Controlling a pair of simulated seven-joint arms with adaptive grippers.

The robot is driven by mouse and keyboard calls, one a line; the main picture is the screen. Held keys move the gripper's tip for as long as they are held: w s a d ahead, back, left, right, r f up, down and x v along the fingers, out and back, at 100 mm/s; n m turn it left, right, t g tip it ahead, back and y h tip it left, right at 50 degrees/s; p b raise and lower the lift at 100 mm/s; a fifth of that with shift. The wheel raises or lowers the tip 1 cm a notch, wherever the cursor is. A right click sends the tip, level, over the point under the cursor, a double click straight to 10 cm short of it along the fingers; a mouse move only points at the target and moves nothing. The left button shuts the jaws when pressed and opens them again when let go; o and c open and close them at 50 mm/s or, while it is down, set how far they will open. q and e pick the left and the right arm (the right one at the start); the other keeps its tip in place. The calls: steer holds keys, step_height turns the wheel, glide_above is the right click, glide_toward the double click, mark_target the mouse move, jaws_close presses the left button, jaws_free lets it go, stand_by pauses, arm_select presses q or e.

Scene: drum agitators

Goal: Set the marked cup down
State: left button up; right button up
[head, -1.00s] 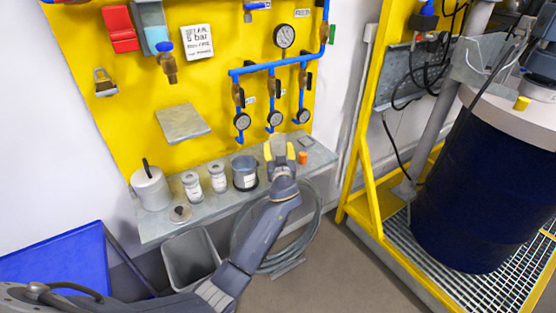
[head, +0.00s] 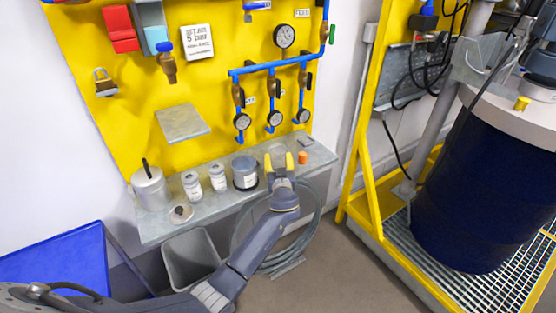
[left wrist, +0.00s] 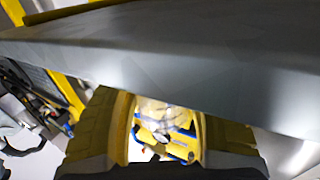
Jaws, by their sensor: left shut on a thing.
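My left gripper (head: 279,161) is at the front right part of the grey shelf, shut on a clear, see-through cup (head: 278,152). The cup shows faintly between the yellow fingertips, and its markings are too small to read. In the left wrist view the cup (left wrist: 165,122) sits between the two yellow fingers (left wrist: 162,135), with yellow and blue showing through it. I cannot tell whether the cup's base touches the shelf (head: 222,197). My right gripper is not in view.
A small orange object (head: 303,157) stands just right of the gripper. Blue pipes with gauges (head: 274,118) hang above. A grey bin (head: 190,258) is below.

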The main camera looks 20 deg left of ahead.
arm_select(q)
steer(key=o, duration=1.1)
steer(key=shift+o, duration=0.2)
